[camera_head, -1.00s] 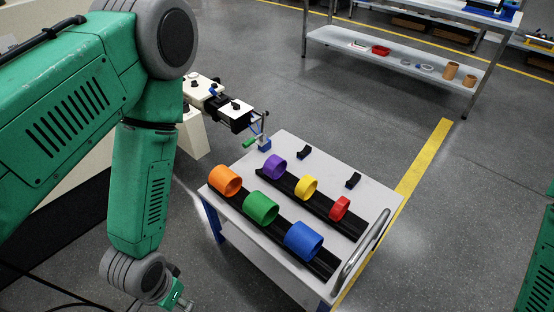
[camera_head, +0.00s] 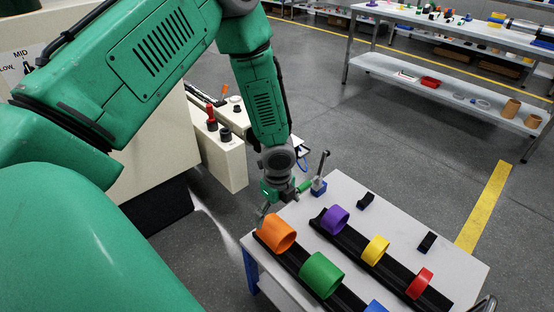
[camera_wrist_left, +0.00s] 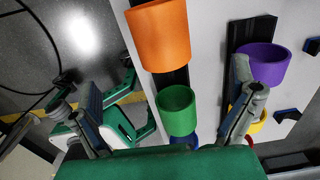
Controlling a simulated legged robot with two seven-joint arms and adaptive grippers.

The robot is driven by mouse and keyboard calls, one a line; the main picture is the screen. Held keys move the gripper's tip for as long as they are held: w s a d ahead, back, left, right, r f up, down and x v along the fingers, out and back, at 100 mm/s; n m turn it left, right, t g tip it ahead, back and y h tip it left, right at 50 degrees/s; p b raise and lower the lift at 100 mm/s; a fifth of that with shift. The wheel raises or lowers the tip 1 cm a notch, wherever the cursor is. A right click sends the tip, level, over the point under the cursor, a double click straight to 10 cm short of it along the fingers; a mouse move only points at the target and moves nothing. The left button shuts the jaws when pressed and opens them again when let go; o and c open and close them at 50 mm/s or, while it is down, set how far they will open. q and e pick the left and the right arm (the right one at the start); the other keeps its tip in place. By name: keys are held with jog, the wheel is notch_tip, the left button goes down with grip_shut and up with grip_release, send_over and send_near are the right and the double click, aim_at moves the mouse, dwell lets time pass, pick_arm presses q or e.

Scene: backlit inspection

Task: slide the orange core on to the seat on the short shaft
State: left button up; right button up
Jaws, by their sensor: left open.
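The orange core (camera_head: 277,233) is a short hollow cylinder. It lies at the far left end of the front black rail on the white table, and it also shows at the top of the left wrist view (camera_wrist_left: 157,32). My left gripper (camera_head: 272,207) is just above and behind it, with its jaws apart. In the left wrist view the open fingers (camera_wrist_left: 165,82) stand wide apart with nothing gripped; the orange core appears beyond them. I cannot make out the short shaft or its seat; my left arm covers part of the pale machine.
Green (camera_head: 322,275) and blue (camera_head: 376,306) cores share the front black rail. Purple (camera_head: 335,220), yellow (camera_head: 375,250) and red (camera_head: 420,283) cores lie on the rear rail. Pale machine blocks (camera_head: 222,160) stand left.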

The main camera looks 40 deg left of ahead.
aim_at(275, 225)
pick_arm(q)
jog(key=f, duration=0.2)
jog(key=f+b, duration=0.1)
jog(key=f, duration=0.1)
jog(key=f+b, duration=0.1)
jog(key=f, duration=0.2)
jog(key=shift+s+a, duration=0.1)
jog(key=shift+a, duration=0.15)
jog(key=shift+a+f, duration=0.2)
jog(key=shift+f, duration=0.25)
jog(key=f+b, duration=0.2)
jog(key=f, duration=0.1)
jog(key=f+b, duration=0.1)
jog(key=shift+w+d+f, duration=0.15)
jog(key=shift+w+f, duration=0.15)
jog(key=shift+f, duration=0.1)
jog(key=shift+c, duration=0.8)
jog(key=c, duration=1.1)
